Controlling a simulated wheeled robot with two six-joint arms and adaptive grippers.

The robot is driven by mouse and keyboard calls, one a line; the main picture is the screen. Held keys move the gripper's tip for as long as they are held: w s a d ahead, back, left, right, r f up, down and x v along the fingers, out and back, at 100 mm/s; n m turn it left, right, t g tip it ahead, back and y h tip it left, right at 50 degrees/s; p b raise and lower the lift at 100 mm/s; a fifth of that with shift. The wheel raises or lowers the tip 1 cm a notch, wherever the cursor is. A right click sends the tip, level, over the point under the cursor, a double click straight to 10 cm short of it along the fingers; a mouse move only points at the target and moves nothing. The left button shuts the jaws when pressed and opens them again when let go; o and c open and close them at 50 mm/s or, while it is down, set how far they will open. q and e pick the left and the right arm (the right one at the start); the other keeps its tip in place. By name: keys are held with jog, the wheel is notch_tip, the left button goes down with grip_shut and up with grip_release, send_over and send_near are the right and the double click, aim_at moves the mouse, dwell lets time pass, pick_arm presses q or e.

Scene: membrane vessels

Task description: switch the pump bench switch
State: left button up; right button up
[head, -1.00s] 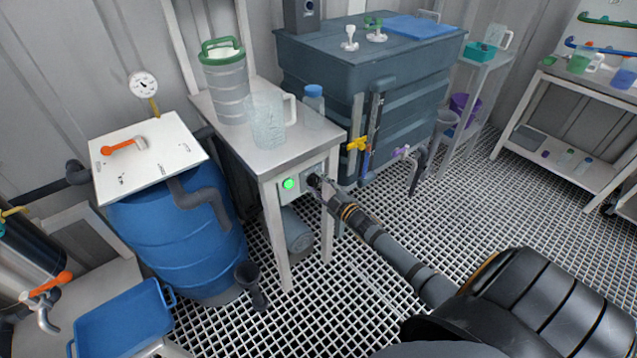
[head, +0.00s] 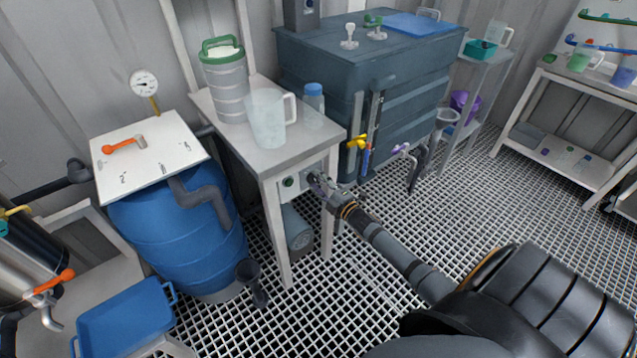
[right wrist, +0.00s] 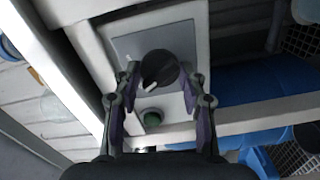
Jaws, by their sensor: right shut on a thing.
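The pump bench (head: 245,157) is a small pale table with a control box on its front. In the right wrist view the switch is a round black knob (right wrist: 158,66) on a grey plate (right wrist: 185,33); its white mark points to the lower left. My right gripper (right wrist: 160,80) is shut on the knob, one finger on each side. In the head view my right gripper (head: 318,186) reaches the box front and hides the knob. A round green lamp (head: 288,182) beside it looks dark; it also shows dark in the right wrist view (right wrist: 152,118). My left gripper is not in view.
A clear jug (head: 267,120), a banded grey vessel (head: 226,85) and a blue-capped bottle (head: 314,100) stand on the bench. A blue barrel (head: 180,240) stands to the left, a dark tank (head: 400,95) to the right. The grating floor (head: 400,225) in front is open.

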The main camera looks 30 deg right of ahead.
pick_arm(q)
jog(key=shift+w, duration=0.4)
pick_arm(e)
jog(key=o, duration=1.2)
jog(key=shift+c, duration=0.2)
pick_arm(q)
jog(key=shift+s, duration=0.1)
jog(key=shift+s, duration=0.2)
pick_arm(e)
jog(key=s, duration=1.2)
jog(key=shift+d, duration=0.45)
